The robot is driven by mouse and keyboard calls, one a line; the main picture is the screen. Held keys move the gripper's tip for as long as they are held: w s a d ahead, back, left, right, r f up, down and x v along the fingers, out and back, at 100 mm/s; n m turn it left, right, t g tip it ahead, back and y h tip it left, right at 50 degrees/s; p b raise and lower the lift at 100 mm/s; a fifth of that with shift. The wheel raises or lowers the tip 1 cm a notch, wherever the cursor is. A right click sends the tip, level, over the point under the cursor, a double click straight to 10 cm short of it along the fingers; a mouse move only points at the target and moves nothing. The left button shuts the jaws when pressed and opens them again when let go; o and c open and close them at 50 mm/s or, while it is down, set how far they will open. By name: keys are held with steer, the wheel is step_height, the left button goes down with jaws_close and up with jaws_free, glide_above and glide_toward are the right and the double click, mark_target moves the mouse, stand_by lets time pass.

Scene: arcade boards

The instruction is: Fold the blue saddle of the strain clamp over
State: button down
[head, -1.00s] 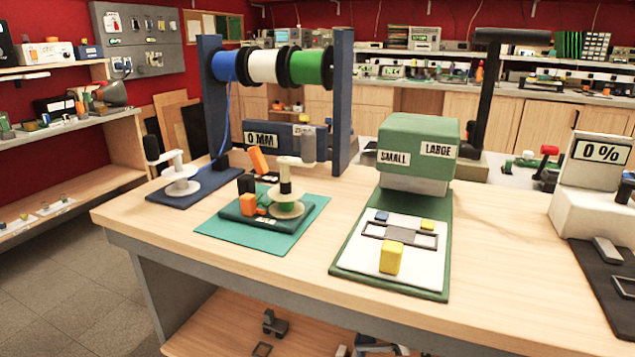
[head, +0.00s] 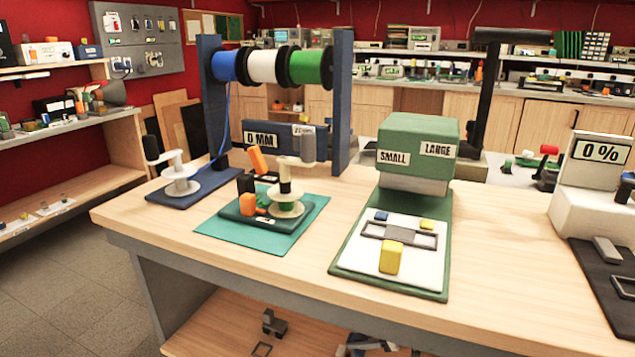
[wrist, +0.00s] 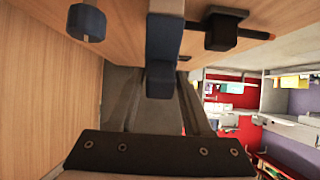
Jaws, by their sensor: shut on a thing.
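The wrist view shows a dark blue bar (wrist: 164,35), which looks like the blue saddle of the strain clamp. My gripper (wrist: 157,82) is shut on the near end of this bar. The bar runs away from the fingers toward the top edge of the view. The clamp's base and the bar's far end cannot be made out. Neither my gripper nor a clamp can be clearly picked out in the head view.
In the wrist view, a blue-grey faceted knob (wrist: 87,22) is left of the bar, and a black block (wrist: 221,32) with an orange-tipped rod is right. The head view shows a wooden bench (head: 310,268) with spools, a green press (head: 418,140) and a teal mat (head: 215,228).

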steer(key=shift+w+a+r, duration=0.25)
steer(key=shift+a, duration=0.35)
steer(key=shift+f, duration=0.1)
steer(key=shift+a, duration=0.1)
steer(key=shift+s+f, duration=0.1)
steer(key=shift+s+d+f, duration=0.15)
steer(key=shift+d, duration=0.2)
jaws_free()
steer(key=shift+d+f, duration=0.1)
steer(key=shift+d, duration=0.05)
